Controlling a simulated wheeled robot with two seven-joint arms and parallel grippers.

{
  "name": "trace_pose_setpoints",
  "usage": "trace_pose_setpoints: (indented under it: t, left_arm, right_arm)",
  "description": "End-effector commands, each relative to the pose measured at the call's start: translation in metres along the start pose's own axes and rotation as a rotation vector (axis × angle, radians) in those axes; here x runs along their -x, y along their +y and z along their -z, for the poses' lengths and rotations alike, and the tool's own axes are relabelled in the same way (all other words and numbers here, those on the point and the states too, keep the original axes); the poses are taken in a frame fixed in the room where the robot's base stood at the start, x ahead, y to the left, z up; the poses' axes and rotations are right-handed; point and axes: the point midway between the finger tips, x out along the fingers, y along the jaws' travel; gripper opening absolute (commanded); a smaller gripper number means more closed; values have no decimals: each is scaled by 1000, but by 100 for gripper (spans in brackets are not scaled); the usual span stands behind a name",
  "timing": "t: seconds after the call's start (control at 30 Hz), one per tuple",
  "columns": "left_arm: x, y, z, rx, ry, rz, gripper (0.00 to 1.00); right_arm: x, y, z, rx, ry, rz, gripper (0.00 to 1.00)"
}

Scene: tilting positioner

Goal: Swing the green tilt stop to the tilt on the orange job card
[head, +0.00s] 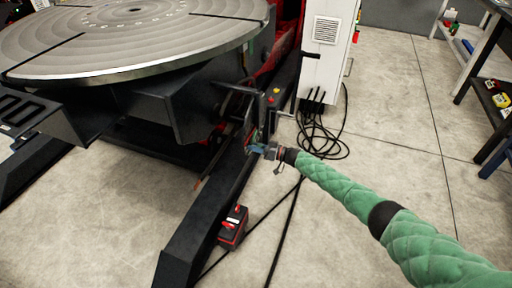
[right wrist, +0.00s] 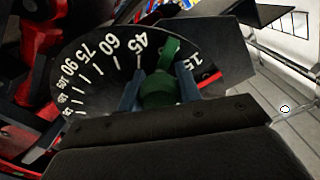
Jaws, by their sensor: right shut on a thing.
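The green tilt stop (right wrist: 165,58) shows in the right wrist view on a black dial plate (right wrist: 95,78) with white numbers. Its upper end lies between the 45 and the 15 marks, covering the scale there. The two blue fingers of my right gripper (right wrist: 158,93) are shut on the stop, one on each side of it. In the head view my right gripper (head: 258,149) is at the side of the positioner, below the round table (head: 130,35). No orange job card can be made out in either view. My left gripper is out of view.
A black base beam (head: 200,222) runs along the floor beneath my right gripper. A red and black foot pedal (head: 233,228) stands beside it. Black cables (head: 322,140) lie by the white cabinet (head: 326,45). The floor on the right is mostly clear.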

Motion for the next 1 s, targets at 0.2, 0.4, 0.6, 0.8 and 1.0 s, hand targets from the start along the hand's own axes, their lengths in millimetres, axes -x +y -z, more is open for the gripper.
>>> trace_pose_setpoints:
  t: [0.2,0.4,0.6,0.8,1.0]
  left_arm:
    - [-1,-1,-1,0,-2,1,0]
    - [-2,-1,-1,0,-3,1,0]
    - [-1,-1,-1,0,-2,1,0]
    - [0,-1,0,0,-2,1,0]
    - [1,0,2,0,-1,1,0]
  right_arm:
    - [2,1,0,1,0,-2,0]
    - [1,1,0,1,0,-1,56]
    - [1,0,0,1,0,-1,56]
    - [16,1,0,1,0,-2,56]
    - [46,1,0,1,0,-3,56]
